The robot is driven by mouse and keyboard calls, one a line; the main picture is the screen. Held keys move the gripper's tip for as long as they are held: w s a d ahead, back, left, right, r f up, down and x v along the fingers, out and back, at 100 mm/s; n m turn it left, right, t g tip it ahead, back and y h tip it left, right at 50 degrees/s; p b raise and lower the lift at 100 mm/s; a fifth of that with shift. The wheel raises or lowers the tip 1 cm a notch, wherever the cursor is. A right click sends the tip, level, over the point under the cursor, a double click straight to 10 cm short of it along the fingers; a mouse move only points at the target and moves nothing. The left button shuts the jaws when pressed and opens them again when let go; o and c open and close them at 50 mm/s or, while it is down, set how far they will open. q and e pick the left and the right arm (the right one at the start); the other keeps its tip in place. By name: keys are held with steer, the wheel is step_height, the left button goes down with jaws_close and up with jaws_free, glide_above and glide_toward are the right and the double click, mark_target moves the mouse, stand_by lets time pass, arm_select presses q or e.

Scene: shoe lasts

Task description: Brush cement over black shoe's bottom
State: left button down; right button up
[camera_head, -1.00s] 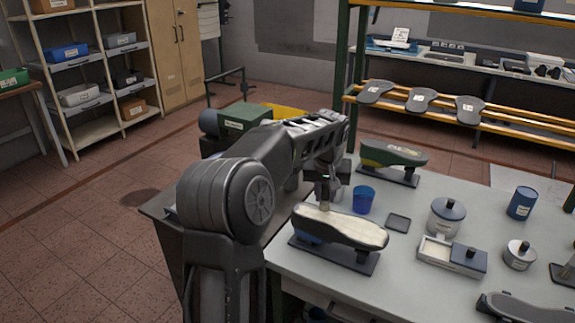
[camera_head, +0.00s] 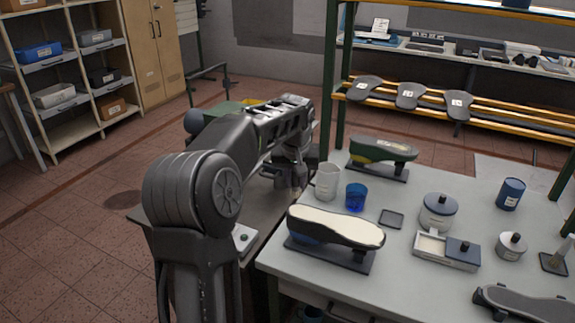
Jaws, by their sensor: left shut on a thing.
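A shoe on a stand with a smooth cream sole facing up (camera_head: 336,226) is at the table's front left; a little blue shows at its side. A dark grey to black shoe form (camera_head: 525,304) lies at the lower right, partly cut off by the frame. A green shoe with a dark sole (camera_head: 383,150) stands at the back. My left gripper (camera_head: 297,186) is left of the clear beaker and behind the cream sole, apart from it. It is shut on a thin tool, apparently a brush, mostly hidden by the arm. My right gripper is out of view.
A clear beaker (camera_head: 327,182), a blue cup (camera_head: 356,197), a small dark tray (camera_head: 391,219), a lidded pot (camera_head: 439,211), a box (camera_head: 446,250), a smaller pot (camera_head: 511,246) and a blue can (camera_head: 510,193) stand on the grey table (camera_head: 420,290). A green post (camera_head: 331,90) rises behind.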

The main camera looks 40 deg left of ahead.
arm_select(q)
steer(key=shift+d+r+p, duration=0.15)
steer(key=shift+r+p, duration=0.15)
steer(key=shift+r, duration=0.35)
steer(key=shift+a+r+p, duration=0.2)
steer(key=shift+r+p, duration=0.6)
steer(key=shift+r, duration=0.3)
steer(key=shift+d+r+p, duration=0.1)
steer(key=shift+r+p, duration=0.6)
steer(key=shift+r, duration=0.3)
steer(key=shift+f, duration=0.1)
